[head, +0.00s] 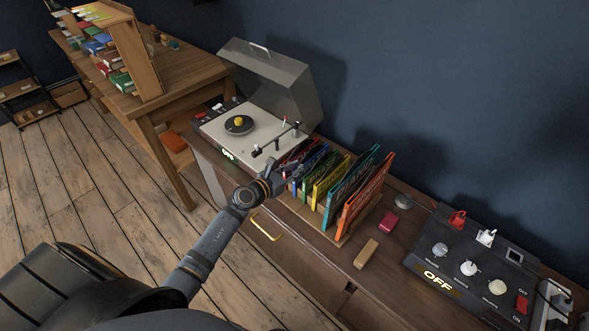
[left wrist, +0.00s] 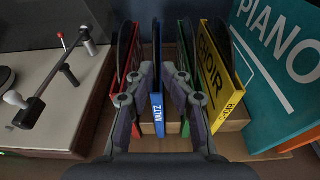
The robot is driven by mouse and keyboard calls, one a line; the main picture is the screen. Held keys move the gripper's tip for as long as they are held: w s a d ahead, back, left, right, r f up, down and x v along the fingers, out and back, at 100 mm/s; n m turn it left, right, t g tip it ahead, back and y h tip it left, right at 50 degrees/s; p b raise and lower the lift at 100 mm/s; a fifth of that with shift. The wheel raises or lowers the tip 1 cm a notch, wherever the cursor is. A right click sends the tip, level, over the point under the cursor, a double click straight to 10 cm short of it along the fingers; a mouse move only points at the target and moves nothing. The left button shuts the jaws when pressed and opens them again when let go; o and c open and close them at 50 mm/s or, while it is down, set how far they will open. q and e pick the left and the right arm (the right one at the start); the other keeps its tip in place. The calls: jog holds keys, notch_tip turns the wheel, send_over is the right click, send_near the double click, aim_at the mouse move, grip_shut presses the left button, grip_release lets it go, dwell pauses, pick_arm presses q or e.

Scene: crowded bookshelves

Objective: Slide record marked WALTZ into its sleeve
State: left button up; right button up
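The blue sleeve marked WALTZ (left wrist: 158,116) stands upright in the rack, its spine facing my left wrist camera. A dark record edge (left wrist: 156,45) shows above and behind that spine; how far it sits inside the sleeve I cannot tell. My left gripper (left wrist: 158,72) is open, one finger on each side of the blue sleeve and dark disc, with narrow gaps visible. In the head view my left gripper (head: 287,168) is at the near left end of the rack and hides part of the sleeves. My right gripper is not in view.
A red sleeve (left wrist: 128,75) is left of the blue one; green (left wrist: 186,60), yellow CHOIR (left wrist: 222,85) and teal PIANO (left wrist: 262,110) sleeves are to its right. The record player (head: 225,138) with raised lid is behind left. A control box (head: 470,265) is at right.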

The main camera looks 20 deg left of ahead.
pick_arm(q)
jog(key=shift+s+a+f+g, duration=0.1)
jog(key=shift+s+f, duration=0.15)
jog(key=shift+f, duration=0.25)
jog(key=shift+s+d+f+g, duration=0.1)
jog(key=shift+s+f, duration=0.1)
jog(key=shift+f, duration=0.3)
jog(key=shift+s+a+f+g, duration=0.1)
jog(key=shift+s+f, duration=0.15)
jog(key=shift+f, duration=0.25)
jog(key=r+v, duration=0.2)
jog(key=v, duration=0.9)
jog(key=shift+r, duration=0.25)
jog(key=shift+w, duration=0.2)
